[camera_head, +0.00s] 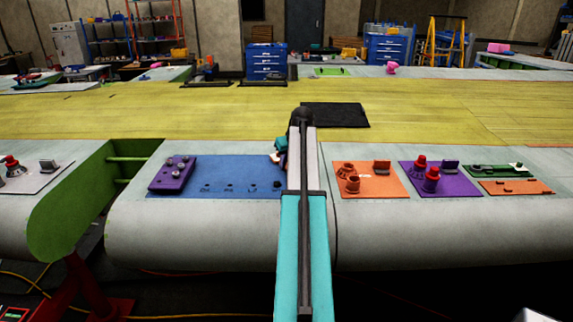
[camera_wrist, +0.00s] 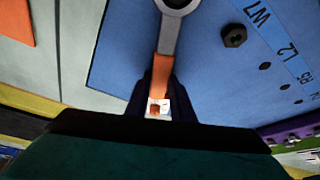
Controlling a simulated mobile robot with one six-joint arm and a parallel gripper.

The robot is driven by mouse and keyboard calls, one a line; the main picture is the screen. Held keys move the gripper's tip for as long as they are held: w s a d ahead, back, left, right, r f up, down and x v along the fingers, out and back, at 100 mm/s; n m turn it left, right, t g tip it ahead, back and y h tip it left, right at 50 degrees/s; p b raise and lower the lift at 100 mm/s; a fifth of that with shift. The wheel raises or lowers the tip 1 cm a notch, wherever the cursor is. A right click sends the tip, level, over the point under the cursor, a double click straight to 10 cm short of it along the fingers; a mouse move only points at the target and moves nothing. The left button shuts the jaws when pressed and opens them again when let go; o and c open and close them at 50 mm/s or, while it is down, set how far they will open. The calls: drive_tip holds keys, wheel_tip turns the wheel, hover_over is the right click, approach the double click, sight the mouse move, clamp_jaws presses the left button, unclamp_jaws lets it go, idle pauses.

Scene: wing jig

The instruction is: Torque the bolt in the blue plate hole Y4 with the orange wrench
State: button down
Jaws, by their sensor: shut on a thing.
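My gripper (camera_wrist: 160,88) is shut on the orange handle of the wrench (camera_wrist: 163,67) in the wrist view. The wrench's grey shaft runs up to a ring end cut by the top edge. Below it is the blue plate (camera_wrist: 210,85), with a dark hex bolt (camera_wrist: 233,35) right of the ring, apart from it, near the label W7. Labels L2 and R5 follow beside open holes; I cannot read Y4. In the head view the blue plate (camera_head: 225,172) lies left of my arm, which hides its right end. My gripper (camera_head: 279,157) is partly hidden there.
A purple block with knobs (camera_head: 173,174) stands at the blue plate's left end. Right of my arm are an orange plate (camera_head: 376,189) and a purple plate (camera_head: 455,188), both with upright parts. A dark mat (camera_head: 335,115) lies behind on the yellow surface.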

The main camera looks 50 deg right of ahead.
drive_tip(key=shift+s+d+m+g+h, duration=0.35)
drive_tip(key=shift+s+d+m, duration=0.3)
drive_tip(key=shift+d+m, duration=0.45)
drive_tip(key=shift+a, duration=0.15)
drive_tip(key=shift+s+d+m+g+h+p, duration=0.4)
drive_tip(key=shift+s+d+m, duration=0.45)
drive_tip(key=shift+m, duration=0.55)
drive_tip(key=shift+s, duration=0.1)
drive_tip(key=shift+s+d+r+m+g, duration=0.1)
drive_tip(key=shift+s+d+m+g, duration=0.15)
drive_tip(key=shift+s+m, duration=0.2)
drive_tip(key=shift+w, duration=0.1)
drive_tip(key=shift+r, duration=0.1)
